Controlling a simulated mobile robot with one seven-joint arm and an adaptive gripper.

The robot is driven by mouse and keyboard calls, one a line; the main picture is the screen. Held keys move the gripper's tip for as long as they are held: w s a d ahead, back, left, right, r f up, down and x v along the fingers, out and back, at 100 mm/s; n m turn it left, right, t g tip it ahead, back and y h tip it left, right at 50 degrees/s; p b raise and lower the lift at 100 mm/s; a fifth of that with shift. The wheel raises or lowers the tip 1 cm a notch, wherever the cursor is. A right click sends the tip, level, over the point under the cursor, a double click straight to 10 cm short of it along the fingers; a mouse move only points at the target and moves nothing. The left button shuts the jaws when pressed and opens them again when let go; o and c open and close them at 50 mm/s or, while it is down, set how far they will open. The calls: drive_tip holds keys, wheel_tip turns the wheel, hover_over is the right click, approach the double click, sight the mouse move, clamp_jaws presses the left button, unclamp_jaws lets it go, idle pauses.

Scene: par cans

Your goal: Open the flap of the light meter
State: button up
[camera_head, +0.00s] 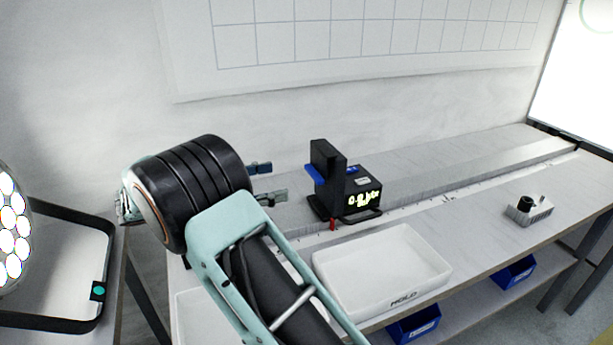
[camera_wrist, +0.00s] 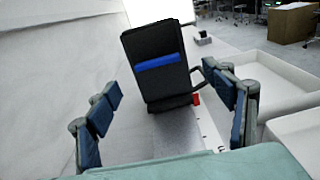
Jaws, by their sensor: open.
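I cannot tell how far the flap is open. My gripper (camera_head: 268,182) is open and empty, left of the panel and apart from it. Its fingers frame the panel in the wrist view.
A white tray (camera_head: 398,298) with a label lies in front of the meter. A metal rail (camera_head: 470,168) runs along the bench to the right. A small grey block with a black knob (camera_head: 526,203) sits far right. A par can (camera_head: 12,230) stands at the left edge.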

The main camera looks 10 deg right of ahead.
sight(313, 172)
drive_tip(key=d, duration=0.3)
drive_tip(key=w+d+b, duration=0.1)
drive_tip(key=d, duration=0.2)
drive_tip(key=w+d+b, duration=0.1)
drive_tip(key=d, duration=0.3)
drive_tip(key=shift+w+f, duration=0.2)
drive_tip(key=c, duration=1.5)
